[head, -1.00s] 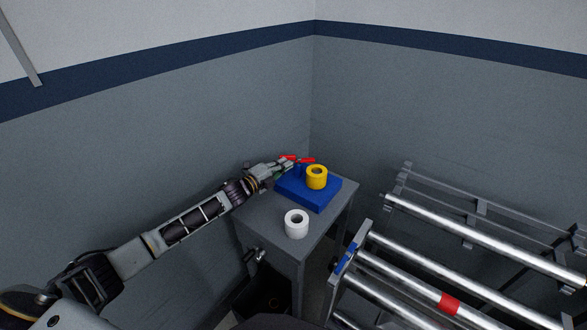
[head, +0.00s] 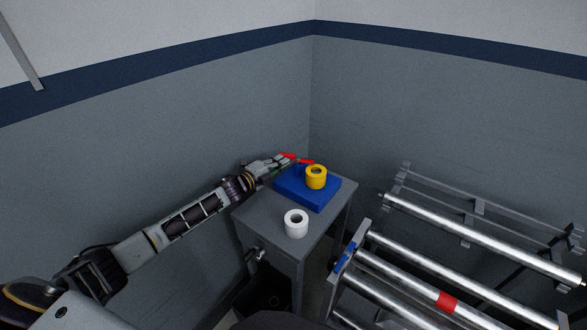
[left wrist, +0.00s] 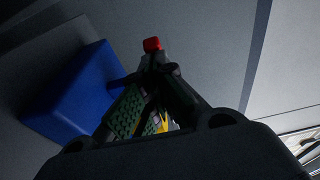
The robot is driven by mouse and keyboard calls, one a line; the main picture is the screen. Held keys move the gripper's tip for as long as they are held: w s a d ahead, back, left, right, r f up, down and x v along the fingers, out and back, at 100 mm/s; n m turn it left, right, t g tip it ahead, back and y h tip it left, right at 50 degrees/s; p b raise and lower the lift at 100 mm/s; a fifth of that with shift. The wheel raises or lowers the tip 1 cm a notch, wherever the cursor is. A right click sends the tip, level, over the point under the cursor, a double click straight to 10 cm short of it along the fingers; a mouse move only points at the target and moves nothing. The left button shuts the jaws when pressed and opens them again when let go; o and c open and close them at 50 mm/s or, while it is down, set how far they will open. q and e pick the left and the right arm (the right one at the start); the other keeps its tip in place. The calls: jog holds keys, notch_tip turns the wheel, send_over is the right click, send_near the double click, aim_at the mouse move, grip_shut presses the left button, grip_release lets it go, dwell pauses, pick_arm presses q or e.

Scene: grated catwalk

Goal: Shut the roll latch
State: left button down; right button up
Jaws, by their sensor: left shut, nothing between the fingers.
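A blue block (head: 303,190) sits on the far end of a grey cabinet top, with a yellow ring-shaped roll (head: 316,178) standing on it. A red bar-like part, seen in two pieces (head: 306,161), shows behind the roll at the block's far left; I cannot tell for sure that it is the latch. My left gripper (head: 289,161) is shut and empty at this red part, above the block's far left corner. In the left wrist view, the red end (left wrist: 152,44) shows just beyond the fingertips, and the blue block (left wrist: 75,100) lies to the left. Contact is unclear.
A white roll (head: 296,223) stands on the near part of the grey cabinet top (head: 260,215). To the right is a rack of metal rollers (head: 480,240) with a red band on one. A black bin (head: 265,292) is low in front. Walls stand close behind.

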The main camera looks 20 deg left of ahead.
pick_arm(q)
jog(key=shift+w+a, duration=0.35)
jog(key=shift+w, duration=0.1)
jog(key=shift+w+a, duration=0.35)
jog(key=shift+w, duration=0.3)
jog(key=shift+r, duration=0.1)
pick_arm(e)
jog(key=shift+s, duration=0.1)
pick_arm(q)
notch_tip(320, 180, up, 10)
dwell(0.7)
